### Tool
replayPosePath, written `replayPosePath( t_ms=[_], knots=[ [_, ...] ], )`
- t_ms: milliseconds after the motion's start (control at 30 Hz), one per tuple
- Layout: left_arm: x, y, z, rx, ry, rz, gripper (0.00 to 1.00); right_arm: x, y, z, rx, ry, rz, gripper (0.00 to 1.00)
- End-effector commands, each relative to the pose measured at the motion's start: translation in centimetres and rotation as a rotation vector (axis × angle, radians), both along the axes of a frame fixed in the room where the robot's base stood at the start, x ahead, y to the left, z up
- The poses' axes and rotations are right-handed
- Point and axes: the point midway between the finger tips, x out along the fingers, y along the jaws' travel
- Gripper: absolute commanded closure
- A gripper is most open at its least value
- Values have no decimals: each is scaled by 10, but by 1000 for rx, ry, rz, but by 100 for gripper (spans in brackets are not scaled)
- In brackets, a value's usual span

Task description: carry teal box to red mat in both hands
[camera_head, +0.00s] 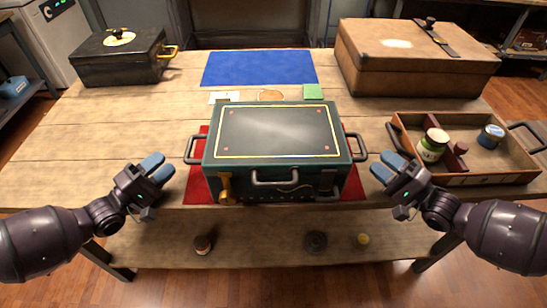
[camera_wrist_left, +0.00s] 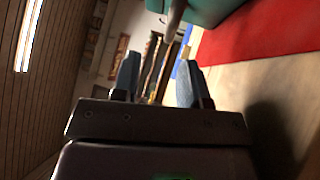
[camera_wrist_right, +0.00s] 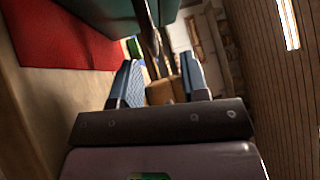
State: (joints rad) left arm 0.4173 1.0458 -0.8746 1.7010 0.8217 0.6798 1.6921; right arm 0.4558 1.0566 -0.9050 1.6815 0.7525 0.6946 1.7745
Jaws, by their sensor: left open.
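The teal box (camera_head: 278,177) with a dark lid sits on the red mat (camera_head: 197,187) near the front of the table. It has a dark handle on each short side and one on its front. My left gripper (camera_head: 157,166) is open and empty, to the left of the box and apart from its left handle (camera_head: 194,149). My right gripper (camera_head: 387,166) is open and empty, just right of the box near its right handle (camera_head: 356,147). The box's edge and the mat also show in the left wrist view (camera_wrist_left: 262,32) and the right wrist view (camera_wrist_right: 70,38).
A blue mat (camera_head: 259,68) lies behind the box. A black case (camera_head: 118,66) stands back left and a brown case (camera_head: 410,67) back right. A wooden tray (camera_head: 478,179) with jars is at the right. Small cards and a green block (camera_head: 313,92) lie behind the box.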

Motion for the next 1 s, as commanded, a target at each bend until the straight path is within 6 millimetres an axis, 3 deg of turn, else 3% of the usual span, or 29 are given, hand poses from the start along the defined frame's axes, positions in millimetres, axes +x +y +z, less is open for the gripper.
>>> replayPosePath(
  t_ms=[300, 1000],
  knots=[
    [0, 0, 0, 0, 0, 0, 60, -24, -26, -8, 1, 2, 0, 59],
    [0, 0, 0, -1, 1, 0, 60, -27, -28, -9, 1, 2, 0, 59]
  ],
)
